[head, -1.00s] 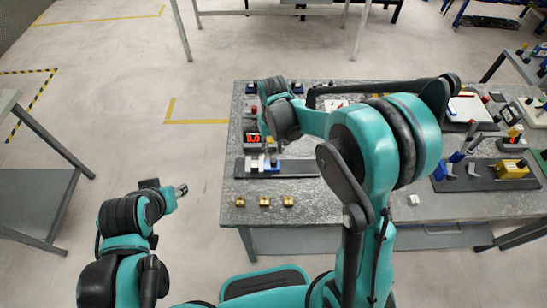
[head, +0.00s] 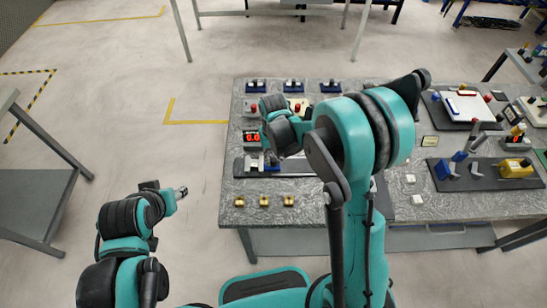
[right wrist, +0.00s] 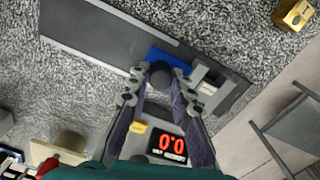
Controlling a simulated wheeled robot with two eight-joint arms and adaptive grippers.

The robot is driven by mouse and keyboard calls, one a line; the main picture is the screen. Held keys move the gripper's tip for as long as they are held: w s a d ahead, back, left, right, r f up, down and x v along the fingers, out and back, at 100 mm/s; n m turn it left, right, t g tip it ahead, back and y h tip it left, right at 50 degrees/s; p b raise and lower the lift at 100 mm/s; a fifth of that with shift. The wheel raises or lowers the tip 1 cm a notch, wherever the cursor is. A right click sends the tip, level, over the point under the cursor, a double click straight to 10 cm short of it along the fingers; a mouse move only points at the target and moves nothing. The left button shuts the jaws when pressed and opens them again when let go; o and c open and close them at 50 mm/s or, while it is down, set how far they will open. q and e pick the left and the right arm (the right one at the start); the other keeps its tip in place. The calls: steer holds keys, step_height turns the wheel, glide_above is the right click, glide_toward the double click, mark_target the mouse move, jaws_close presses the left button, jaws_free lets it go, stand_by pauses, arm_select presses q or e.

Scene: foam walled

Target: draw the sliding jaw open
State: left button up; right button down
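The slide gauge lies near the left end of the table, with a long dark base plate (right wrist: 85,35), a light grey fixed jaw (right wrist: 208,88) and a blue sliding jaw (right wrist: 168,60) close beside it. The sliding jaw carries a dark round knob (right wrist: 160,75). My right gripper (right wrist: 160,82) has its two fingers apart, one on each side of the knob; a firm grip does not show. In the head view my right gripper (head: 272,156) is over the blue jaw and partly hides it. My left gripper (head: 182,191) is off the table; its fingers are too small to judge.
A red display (right wrist: 172,145) reads 0.0 beside the gauge. Several small brass blocks (head: 264,201) sit along the table's front edge. Blue-based switches (head: 293,86) line the back. A second dark plate with a yellow block (head: 515,168) lies at the right.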

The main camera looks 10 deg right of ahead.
steer(key=shift+s+d, duration=0.2)
steer(key=shift+d, duration=0.75)
steer(key=shift+s+d, duration=0.2)
steer(key=shift+d, duration=0.7)
steer(key=c, duration=1.6)
jaws_free()
step_height(320, 180, up, 12)
steer(key=s+d+t+b, duration=0.1)
steer(key=s+t, duration=0.1)
steer(key=s, duration=0.3)
steer(key=s+t+b, duration=0.2)
steer(key=s, duration=0.3)
steer(key=s+d+t+b, duration=0.1)
steer(key=s+t, duration=0.2)
steer(key=s, duration=0.1)
steer(key=shift+s+d+m+b, duration=0.3)
steer(key=shift+s+b, duration=0.05)
steer(key=shift+s, duration=0.05)
